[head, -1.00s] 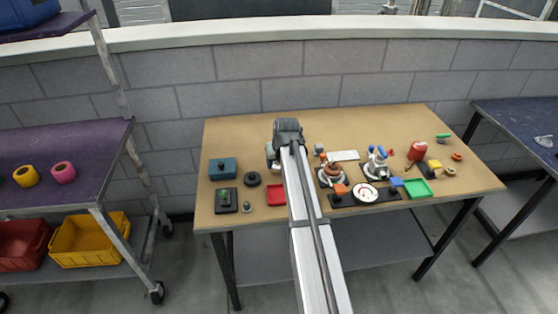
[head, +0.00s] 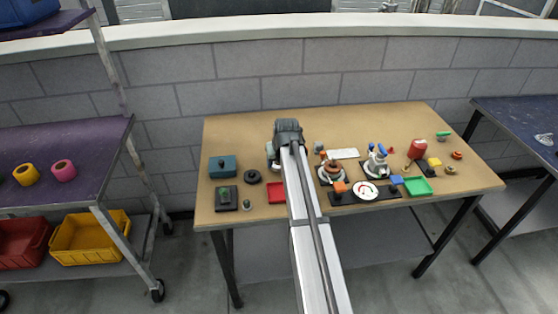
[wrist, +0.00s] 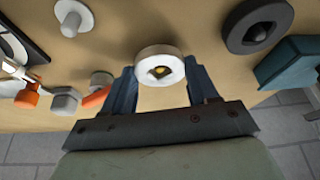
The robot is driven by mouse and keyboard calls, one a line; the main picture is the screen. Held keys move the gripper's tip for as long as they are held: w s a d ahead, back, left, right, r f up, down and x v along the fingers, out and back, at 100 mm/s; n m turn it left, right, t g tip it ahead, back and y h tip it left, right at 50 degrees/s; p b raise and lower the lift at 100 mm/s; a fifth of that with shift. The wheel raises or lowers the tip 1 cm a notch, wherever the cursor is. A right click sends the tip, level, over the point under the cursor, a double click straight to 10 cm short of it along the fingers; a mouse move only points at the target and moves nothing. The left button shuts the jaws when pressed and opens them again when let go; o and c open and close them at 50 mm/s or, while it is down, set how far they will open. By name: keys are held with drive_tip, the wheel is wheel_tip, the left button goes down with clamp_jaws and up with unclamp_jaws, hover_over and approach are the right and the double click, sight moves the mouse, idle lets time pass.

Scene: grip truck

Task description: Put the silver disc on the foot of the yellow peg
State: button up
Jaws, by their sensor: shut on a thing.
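The silver disc (wrist: 147,67), a pale thick ring, sits between the two blue-grey fingers of my gripper (wrist: 161,88) in the wrist view. My gripper is shut on its rim. A yellow tip (wrist: 159,71), which looks like the top of the yellow peg, shows inside the disc's hole. The disc hides the peg's foot, and I cannot tell how far down the peg the disc is.
A black ring (head: 252,177) and a teal box (head: 222,167) stand left of my gripper; a red tray (head: 276,192) is in front. The table's right half (head: 480,186) is cluttered.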

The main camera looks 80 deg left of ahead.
drive_tip(key=shift+f, duration=0.5)
idle(1.1)
drive_tip(key=o, duration=1.4)
wheel_tip(320, 180, up, 8)
drive_tip(key=shift+f, duration=0.25)
idle(0.5)
